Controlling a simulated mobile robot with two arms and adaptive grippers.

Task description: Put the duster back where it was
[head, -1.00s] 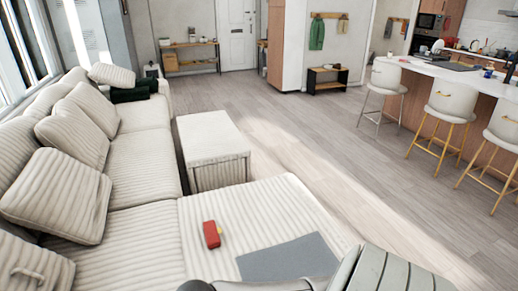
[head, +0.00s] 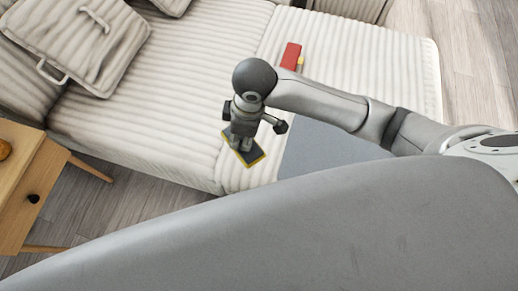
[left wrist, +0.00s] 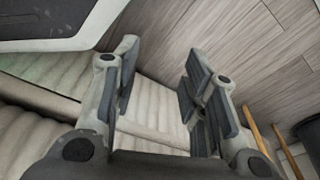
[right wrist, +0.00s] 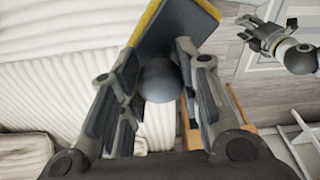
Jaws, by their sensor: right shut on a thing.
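The duster (head: 256,156) is a dark flat pad with a yellow edge. In the head view it hangs from my right gripper (head: 241,140), over the near edge of the sofa seat. Whether it touches the sofa I cannot tell. In the right wrist view the duster (right wrist: 180,28) shows beyond the fingers, and its round grey knob (right wrist: 160,80) is between the fingers of my right gripper (right wrist: 160,95), which is shut on it. My left gripper (left wrist: 160,85) is open and empty in the left wrist view, with the sofa and wooden floor beyond it.
A red object (head: 290,55) with a yellow part lies on the sofa seat (head: 340,40), partly behind my right arm. A flat grey sheet (head: 325,150) lies there too. A wooden side table (head: 25,165) with an orange item (head: 4,149) stands at the left.

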